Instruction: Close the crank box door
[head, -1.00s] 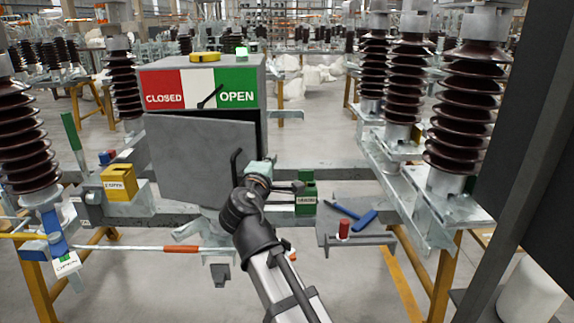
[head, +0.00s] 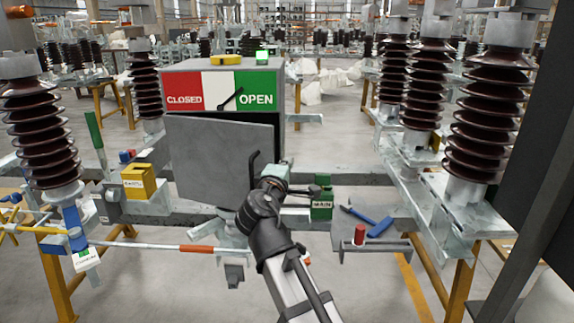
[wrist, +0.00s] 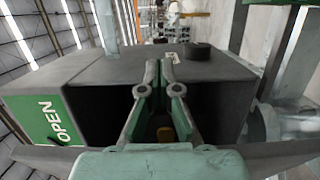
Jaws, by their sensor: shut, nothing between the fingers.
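The crank box (head: 293,85) stands at centre left in the head view, with a red CLOSED and green OPEN label across its front. Its grey door (head: 215,165) hangs ajar below the label, with a dark gap at its right side. A black handle (head: 252,165) shows at the door's right edge. In the wrist view, my gripper (wrist: 165,70) is shut and empty, its fingers in front of the box's dark opening, beside the green OPEN label (wrist: 45,120). My arm hides the fingers in the head view. I cannot tell whether they touch the door.
A yellow padlock-like block (head: 140,182) is at left and a green one (head: 321,205) at right of the door. A small shelf (head: 345,228) holds a blue tool and a red cylinder. Tall brown insulators (head: 485,120) stand on both sides.

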